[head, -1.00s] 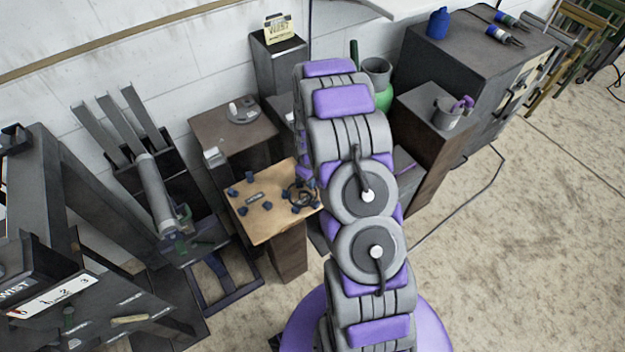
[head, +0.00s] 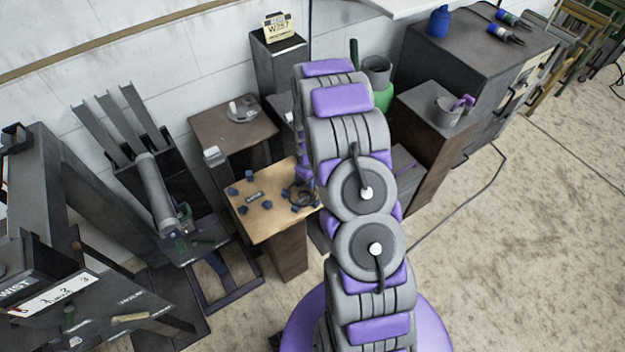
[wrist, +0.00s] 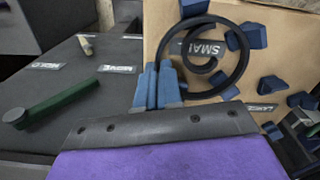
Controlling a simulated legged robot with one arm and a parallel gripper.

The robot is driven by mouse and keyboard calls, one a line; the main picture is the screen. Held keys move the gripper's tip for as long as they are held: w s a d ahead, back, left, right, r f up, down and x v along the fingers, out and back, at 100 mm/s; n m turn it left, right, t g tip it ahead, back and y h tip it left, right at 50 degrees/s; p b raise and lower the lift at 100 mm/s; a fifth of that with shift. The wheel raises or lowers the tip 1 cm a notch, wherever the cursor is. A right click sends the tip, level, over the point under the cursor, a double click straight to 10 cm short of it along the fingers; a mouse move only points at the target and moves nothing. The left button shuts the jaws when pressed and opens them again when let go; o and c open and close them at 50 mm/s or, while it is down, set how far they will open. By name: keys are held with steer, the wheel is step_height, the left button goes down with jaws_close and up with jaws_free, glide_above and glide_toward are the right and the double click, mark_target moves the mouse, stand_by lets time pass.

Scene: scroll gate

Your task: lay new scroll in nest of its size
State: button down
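The new scroll (wrist: 246,62) is a black flat spiral. In the wrist view it lies across the "SMALL" label (wrist: 204,46) on the tan board (wrist: 168,18). My gripper (wrist: 160,86) has its light-blue fingers close together at the scroll's outer edge, apparently shut on it. Blue blocks stand around the spiral, one (wrist: 252,35) at its right. I cannot tell whether the scroll touches the board or hangs just above it. In the head view the scroll (head: 303,198) shows at the board's right side, and my arm hides most of the gripper.
A second group of blue blocks surrounds another label (head: 254,197) on the board's left. A brown stand (head: 235,130) with a round dish is behind the board.

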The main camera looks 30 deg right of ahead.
steer(key=shift+s+a+f, duration=0.15)
steer(key=shift+a+f, duration=0.05)
steer(key=shift+f, duration=0.25)
steer(key=c, duration=1.5)
jaws_free()
steer(key=shift+a, duration=0.1)
steer(key=shift+o, duration=1.4)
steer(key=shift+r, duration=0.1)
steer(key=shift+d, duration=0.2)
steer(key=shift+r, duration=0.1)
step_height(320, 180, up, 17)
steer(key=p, duration=0.3)
steer(key=shift+w, duration=0.25)
steer(key=shift+r, duration=0.15)
